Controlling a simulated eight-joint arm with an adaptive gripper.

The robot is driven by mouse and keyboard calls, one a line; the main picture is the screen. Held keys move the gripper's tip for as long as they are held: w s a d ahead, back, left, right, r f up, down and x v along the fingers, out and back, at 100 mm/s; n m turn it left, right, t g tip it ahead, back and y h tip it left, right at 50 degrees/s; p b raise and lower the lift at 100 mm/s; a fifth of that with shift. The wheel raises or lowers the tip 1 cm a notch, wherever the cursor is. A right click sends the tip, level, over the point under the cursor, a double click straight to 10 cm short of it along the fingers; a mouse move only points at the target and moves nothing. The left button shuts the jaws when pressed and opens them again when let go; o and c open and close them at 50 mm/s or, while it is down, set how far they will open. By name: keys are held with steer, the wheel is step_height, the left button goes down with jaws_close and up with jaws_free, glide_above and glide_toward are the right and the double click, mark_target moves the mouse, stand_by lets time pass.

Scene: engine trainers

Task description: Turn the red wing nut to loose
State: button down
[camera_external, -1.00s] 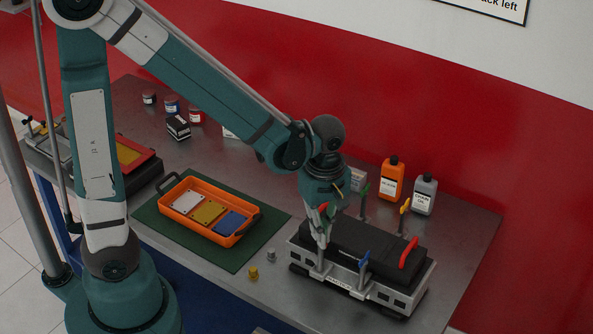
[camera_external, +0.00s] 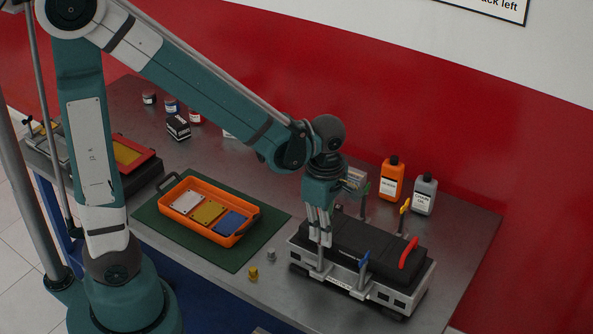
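The engine trainer (camera_external: 385,290) is a grey frame with a black block on top, near the right end of the bench. Posts with coloured tops stand around it: green (camera_external: 366,188), yellow (camera_external: 404,206) and blue (camera_external: 365,257). A larger red handle (camera_external: 409,252) curves over the block's right end. My gripper (camera_external: 321,244) points down at the trainer's front left post (camera_external: 317,263). Its fingers cover the top of that post, where red showed earlier; the red wing nut cannot be made out now. Whether the fingers are closed on it cannot be seen.
Left of the trainer, an orange tray (camera_external: 190,225) with coloured plates lies on a green mat (camera_external: 160,228). A brass piece (camera_external: 253,273) and a grey piece (camera_external: 271,255) stand between. Orange (camera_external: 390,180) and grey bottles (camera_external: 424,195) stand behind the trainer.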

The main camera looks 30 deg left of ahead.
steer(key=c, duration=3.1)
jaws_free()
steer(key=o, duration=0.4)
steer(key=shift+r, duration=0.15)
steer(key=shift+r, duration=5.9)
steer(key=shift+s+a+r+m+t+b, duration=0.15)
steer(key=shift+a+m+t+b, duration=0.8)
steer(key=shift+a+m, duration=3)
steer(key=shift+s+a+f+m+t+b, duration=0.2)
steer(key=shift+a+m+t, duration=1.55)
steer(key=shift+a, duration=4)
steer(key=shift+s+a+r+m+t+b, duration=0.2)
steer(key=shift+a+m+t+b, duration=0.65)
steer(key=shift+a+m, duration=3.25)
